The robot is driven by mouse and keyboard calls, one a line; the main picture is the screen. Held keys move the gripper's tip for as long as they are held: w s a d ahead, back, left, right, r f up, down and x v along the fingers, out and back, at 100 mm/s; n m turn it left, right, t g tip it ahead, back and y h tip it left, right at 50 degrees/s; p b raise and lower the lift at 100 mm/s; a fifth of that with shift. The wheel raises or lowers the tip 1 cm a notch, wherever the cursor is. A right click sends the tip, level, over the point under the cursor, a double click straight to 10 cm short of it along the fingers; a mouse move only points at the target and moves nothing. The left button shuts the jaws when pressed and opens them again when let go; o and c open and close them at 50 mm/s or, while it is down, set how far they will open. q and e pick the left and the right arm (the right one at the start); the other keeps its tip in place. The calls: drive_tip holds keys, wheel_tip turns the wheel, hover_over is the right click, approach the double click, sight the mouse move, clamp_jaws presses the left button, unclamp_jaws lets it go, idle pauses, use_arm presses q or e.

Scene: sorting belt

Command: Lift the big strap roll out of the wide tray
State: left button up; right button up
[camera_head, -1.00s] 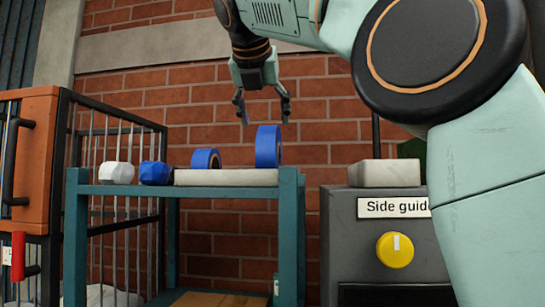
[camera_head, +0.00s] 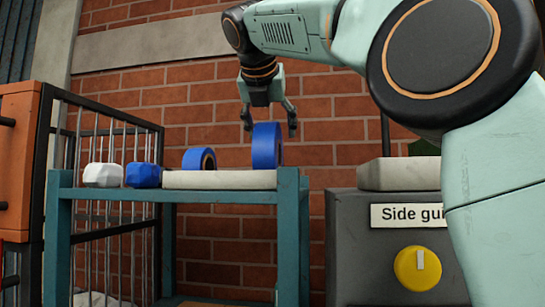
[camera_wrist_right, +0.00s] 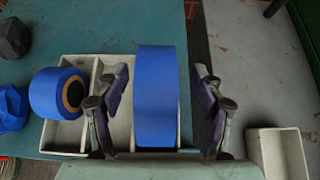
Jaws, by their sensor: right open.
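The big strap roll (camera_head: 267,146) is blue and stands on edge at the right end of the pale wide tray (camera_head: 220,180). In the right wrist view the roll (camera_wrist_right: 156,95) stands in the right part of the tray (camera_wrist_right: 97,66). My right gripper (camera_head: 270,127) is open, pointing down, its fingertips near the height of the roll's top. In the wrist view its fingers (camera_wrist_right: 160,88) are on either side of the roll, with gaps visible. A smaller blue roll (camera_wrist_right: 50,95) sits in the tray's left part. My left gripper is not in view.
A white lump (camera_head: 103,175) and a blue lump (camera_head: 143,175) lie left of the tray on the teal table (camera_head: 225,196). A grey box (camera_head: 350,245) with a yellow knob (camera_head: 417,268) stands right, across a gap. A pale small tray (camera_wrist_right: 277,152) shows at the right in the wrist view.

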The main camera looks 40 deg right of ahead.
drive_tip(key=shift+w+d+f, duration=0.4)
drive_tip(key=shift+w+f, duration=0.15)
drive_tip(key=shift+f, duration=0.1)
drive_tip(key=shift+w+d+f, duration=0.4)
drive_tip(key=shift+w+f, duration=0.15)
drive_tip(key=shift+f, duration=0.05)
drive_tip(key=shift+w+d+f, duration=0.1)
drive_tip(key=shift+d+f, duration=0.1)
drive_tip(key=shift+d, duration=0.4)
drive_tip(key=c, duration=0.3)
drive_tip(key=shift+a+r, duration=0.1)
drive_tip(key=shift+a, duration=0.35)
drive_tip(key=c, duration=0.5)
drive_tip(key=shift+d, duration=0.25)
clamp_jaws()
